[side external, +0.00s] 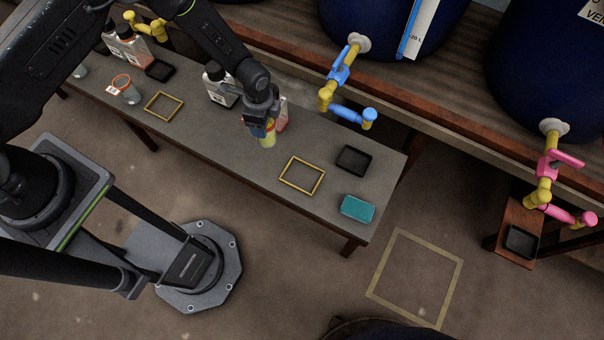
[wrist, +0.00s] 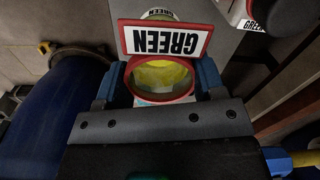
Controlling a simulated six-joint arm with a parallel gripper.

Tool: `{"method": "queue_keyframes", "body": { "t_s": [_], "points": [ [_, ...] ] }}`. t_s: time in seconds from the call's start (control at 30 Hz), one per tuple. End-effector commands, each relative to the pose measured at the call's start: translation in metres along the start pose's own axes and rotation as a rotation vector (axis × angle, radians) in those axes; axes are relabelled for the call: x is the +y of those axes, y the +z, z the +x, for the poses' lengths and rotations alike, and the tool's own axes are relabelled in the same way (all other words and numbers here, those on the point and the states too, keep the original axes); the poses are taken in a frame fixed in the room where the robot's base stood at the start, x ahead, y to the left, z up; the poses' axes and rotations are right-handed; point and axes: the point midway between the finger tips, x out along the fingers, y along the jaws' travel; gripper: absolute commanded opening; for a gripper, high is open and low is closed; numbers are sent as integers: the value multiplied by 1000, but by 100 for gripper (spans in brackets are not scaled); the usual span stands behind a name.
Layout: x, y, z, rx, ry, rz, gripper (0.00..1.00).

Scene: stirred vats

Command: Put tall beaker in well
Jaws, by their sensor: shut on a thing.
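My gripper (side external: 262,122) is shut on a beaker (side external: 267,140) with yellow-green contents, over the middle of the bench. In the wrist view the beaker's round red rim (wrist: 160,97) lies between the blue fingers of my gripper (wrist: 158,82), with a white GREEN tag (wrist: 165,40) on it. The beaker looks about upright; I cannot tell whether its base touches the bench. A black square well-like tray (side external: 353,160) sits empty on the bench to the right. Another black tray (side external: 160,70) is at the left, and a third (side external: 521,241) is on the small stand below the pink tap.
The bench (side external: 215,140) has yellow square outlines (side external: 302,175) (side external: 164,106), a teal sponge-like block (side external: 357,209) and white jugs (side external: 221,84). Another beaker with an orange rim (side external: 123,88) stands at the left. A blue tap (side external: 345,90) overhangs the bench's back edge.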

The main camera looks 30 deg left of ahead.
Motion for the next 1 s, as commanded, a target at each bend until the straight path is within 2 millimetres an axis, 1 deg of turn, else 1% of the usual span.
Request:
{"method": "queue_keyframes", "body": {
  "t_s": [0.07,0.17,0.4,0.5,0.6,0.7,0.77,1.0],
  "points": [
    [5,-10,3,0,-1,18,32],
    [12,-25,13,0,0,24,32],
    [31,-74,44,0,0,22,32],
    [37,-93,55,1,-1,20,32],
    [41,-106,63,1,-1,17,32],
    [43,-112,67,1,-1,16,32],
    [44,-114,70,0,0,15,32],
    [45,-114,102,-1,1,14,32]
  ]
}}
